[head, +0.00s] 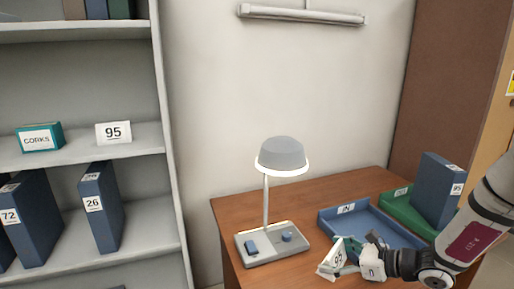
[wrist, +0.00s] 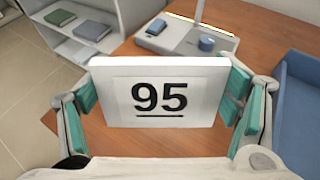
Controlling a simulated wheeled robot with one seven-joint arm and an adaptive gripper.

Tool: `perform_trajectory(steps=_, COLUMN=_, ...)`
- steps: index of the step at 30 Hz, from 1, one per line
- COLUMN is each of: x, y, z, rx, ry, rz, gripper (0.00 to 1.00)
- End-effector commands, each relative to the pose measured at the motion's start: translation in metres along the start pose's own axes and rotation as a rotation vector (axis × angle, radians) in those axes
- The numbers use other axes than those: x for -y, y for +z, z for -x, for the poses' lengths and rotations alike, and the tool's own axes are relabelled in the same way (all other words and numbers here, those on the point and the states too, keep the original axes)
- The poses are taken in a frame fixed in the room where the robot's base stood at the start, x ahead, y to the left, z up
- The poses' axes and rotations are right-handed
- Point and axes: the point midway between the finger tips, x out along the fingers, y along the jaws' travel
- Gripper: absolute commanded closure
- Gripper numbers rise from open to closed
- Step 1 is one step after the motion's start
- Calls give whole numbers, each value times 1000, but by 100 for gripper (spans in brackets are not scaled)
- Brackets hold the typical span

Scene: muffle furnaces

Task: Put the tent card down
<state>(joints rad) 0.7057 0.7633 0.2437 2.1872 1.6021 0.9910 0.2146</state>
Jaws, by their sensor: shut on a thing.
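The white tent card (wrist: 160,68) with a black, underlined 95 fills the middle of the wrist view, facing the camera. My gripper (wrist: 160,92) is shut on it, with teal finger pads at its left and right edges. In the head view the card (head: 332,259) is tilted and partly covered by my gripper (head: 347,251), near the front of the wooden desk (head: 232,211). I cannot tell whether its lower edge touches the desk.
A lamp (head: 282,155) stands on a grey base at the desk's left. A blue tray (head: 343,224) lies behind my gripper; a green tray (head: 399,197) holds a blue binder (head: 437,190). Another white 95 card (head: 113,133) stands on the shelf beside a CORKS box (head: 40,138).

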Motion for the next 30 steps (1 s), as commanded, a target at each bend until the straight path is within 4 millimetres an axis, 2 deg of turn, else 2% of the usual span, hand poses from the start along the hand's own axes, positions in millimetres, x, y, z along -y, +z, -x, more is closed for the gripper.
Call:
perform_trajectory(steps=1, x=-11, y=7, z=-2, rx=0, ry=22, rz=9, gripper=45)
perform_trajectory(steps=3, x=-19, y=10, z=-6, rx=1, ry=40, rz=17, gripper=45)
perform_trajectory(steps=7, x=-25, y=15, z=-10, rx=2, ry=30, rz=11, gripper=45)
perform_trajectory(steps=16, x=-25, y=23, z=-17, rx=0, ry=-168, rz=-73, gripper=45)
perform_trajectory(steps=24, x=-24, y=14, z=-11, rx=0, ry=-326, rz=-138, gripper=45)
perform_trajectory(steps=30, x=-24, y=11, z=-9, rx=0, ry=-362, rz=-149, gripper=45)
